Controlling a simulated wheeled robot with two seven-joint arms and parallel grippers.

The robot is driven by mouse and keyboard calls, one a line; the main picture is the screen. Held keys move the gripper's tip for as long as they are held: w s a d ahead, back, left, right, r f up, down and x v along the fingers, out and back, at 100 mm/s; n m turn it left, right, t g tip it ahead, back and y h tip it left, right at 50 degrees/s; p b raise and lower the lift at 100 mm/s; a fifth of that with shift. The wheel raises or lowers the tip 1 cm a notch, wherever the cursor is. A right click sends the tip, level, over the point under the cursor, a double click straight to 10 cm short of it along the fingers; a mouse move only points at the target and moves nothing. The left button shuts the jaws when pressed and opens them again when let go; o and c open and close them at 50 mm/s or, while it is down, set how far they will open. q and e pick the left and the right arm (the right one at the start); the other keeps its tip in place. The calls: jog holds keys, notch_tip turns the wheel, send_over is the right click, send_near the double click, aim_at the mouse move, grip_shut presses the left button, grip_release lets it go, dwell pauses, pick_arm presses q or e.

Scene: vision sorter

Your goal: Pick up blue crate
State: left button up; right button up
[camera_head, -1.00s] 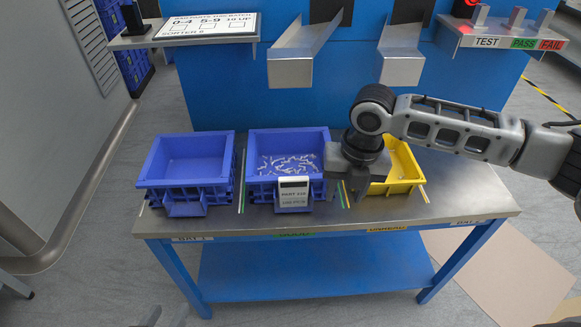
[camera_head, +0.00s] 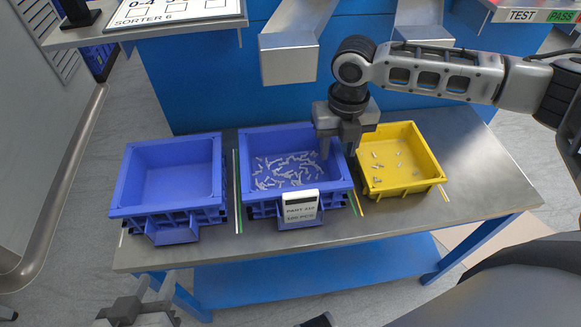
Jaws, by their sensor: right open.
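An empty blue crate (camera_head: 116,198) stands on the left of the metal table. A second blue crate (camera_head: 246,205) stands in the middle, with many small light parts inside and a white label card (camera_head: 300,208) on its front. My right gripper (camera_head: 338,150) comes in from the right and points down, open, at the right wall of the middle blue crate. It hides part of that wall; I cannot tell whether it touches it. My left gripper (camera_head: 135,318) is low at the bottom left, in front of the table, cut off by the frame edge.
A yellow crate (camera_head: 436,180) with a few small parts stands right of the middle crate. Colored strips lie between the crates. Two metal chutes (camera_head: 289,60) hang behind. The table (camera_head: 470,150) is bare at its right end.

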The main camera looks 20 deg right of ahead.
notch_tip(320, 180, down, 4)
jog(key=shift+s+a+f+b, duration=0.1)
jog(key=shift+s+b, duration=0.05)
jog(key=shift+b, duration=0.2)
grip_shut()
jog(key=shift+r, duration=0.25)
